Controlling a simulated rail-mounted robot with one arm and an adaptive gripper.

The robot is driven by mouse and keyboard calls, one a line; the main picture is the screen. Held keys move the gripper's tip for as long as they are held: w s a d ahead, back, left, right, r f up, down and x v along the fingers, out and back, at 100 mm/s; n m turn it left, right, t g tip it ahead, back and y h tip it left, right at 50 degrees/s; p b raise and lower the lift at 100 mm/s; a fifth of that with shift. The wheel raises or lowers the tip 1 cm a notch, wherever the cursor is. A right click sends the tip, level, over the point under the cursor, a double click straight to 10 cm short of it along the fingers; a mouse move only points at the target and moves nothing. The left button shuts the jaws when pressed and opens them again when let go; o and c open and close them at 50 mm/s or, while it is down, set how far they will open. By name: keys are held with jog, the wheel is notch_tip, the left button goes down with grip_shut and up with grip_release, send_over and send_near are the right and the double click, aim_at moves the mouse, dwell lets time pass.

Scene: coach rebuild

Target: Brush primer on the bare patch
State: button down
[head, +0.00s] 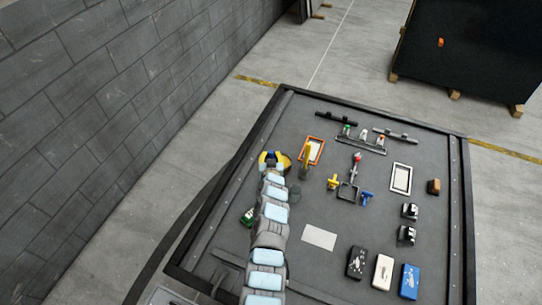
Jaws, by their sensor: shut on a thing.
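My gripper (271,159) is at the far end of my arm, low over the left side of the dark work table (340,205). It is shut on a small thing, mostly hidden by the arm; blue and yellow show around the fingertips. I cannot make out whether this is a brush. A plain pale rectangle (319,237) lies near the table's middle front. An orange-framed pale panel (316,146) lies right of my gripper, with an upright yellow item (306,157) at its left edge. A white-framed panel (401,178) lies farther right. I cannot tell which is the bare patch.
Yellow (333,182) and blue (367,198) small tools flank a grey square-ended tool (348,191). Black (357,262), white (382,272) and blue (409,281) boxes stand front right. A rack (361,143) is at the back. A block wall (120,90) rises left.

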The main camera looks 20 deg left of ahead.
jog(key=shift+s+f, duration=0.1)
jog(key=shift+r+p, duration=2.8)
jog(key=shift+r, duration=0.8)
jog(key=shift+d, duration=0.1)
